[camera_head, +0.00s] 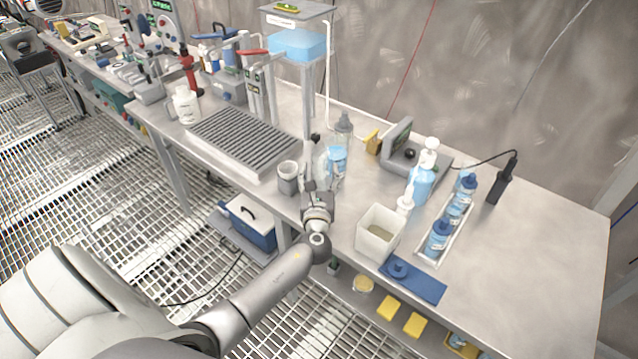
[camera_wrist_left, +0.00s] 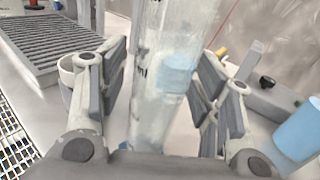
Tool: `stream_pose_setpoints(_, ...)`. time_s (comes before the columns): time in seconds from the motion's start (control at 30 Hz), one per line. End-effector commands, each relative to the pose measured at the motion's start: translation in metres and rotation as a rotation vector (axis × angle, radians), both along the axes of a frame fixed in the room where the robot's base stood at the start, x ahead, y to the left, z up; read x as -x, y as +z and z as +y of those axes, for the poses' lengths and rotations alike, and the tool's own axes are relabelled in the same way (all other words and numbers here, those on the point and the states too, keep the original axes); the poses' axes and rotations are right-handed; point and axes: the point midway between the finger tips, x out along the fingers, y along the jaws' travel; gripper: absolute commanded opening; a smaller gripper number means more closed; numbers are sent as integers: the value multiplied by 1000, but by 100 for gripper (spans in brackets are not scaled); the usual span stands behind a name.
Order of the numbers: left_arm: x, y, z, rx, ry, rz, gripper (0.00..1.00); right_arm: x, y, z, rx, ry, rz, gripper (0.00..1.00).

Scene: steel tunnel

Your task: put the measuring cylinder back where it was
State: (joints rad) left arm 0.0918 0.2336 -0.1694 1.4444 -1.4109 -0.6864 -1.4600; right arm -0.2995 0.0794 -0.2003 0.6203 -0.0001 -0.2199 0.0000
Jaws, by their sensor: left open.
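The measuring cylinder (camera_wrist_left: 165,75) is a tall clear tube with marks on its side and a blue patch partway along it. In the left wrist view it stands between the two fingers of my left gripper (camera_wrist_left: 160,95). The fingers are apart, with a gap visible on both sides of the tube. In the head view my left gripper (camera_head: 316,174) is over the bench's front edge area and largely hides the cylinder. I cannot tell where the cylinder's base rests. My right gripper is in neither view.
A grey cup (camera_head: 288,178) is close left of my gripper, and a blue bottle (camera_head: 336,160) close right. A ribbed drain rack (camera_head: 245,138) lies left. A white bin (camera_head: 378,236) and a tray of blue-capped bottles (camera_head: 432,258) stand right. The bench's far right is clear.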

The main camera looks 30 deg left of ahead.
Motion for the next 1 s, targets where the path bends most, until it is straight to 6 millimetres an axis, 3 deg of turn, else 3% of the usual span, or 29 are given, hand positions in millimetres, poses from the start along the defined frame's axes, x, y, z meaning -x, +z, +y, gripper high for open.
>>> stream_pose_setpoints(0.17, 18, 0, -12, 1, -3, 2, 59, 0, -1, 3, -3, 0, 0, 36)
stream_pose_setpoints(0.6, 92, 0, -56, 1, -1, 0, 59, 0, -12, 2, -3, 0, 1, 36)
stream_pose_setpoints(1.0, 103, 2, -63, 0, 0, -1, 59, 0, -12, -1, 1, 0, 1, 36)
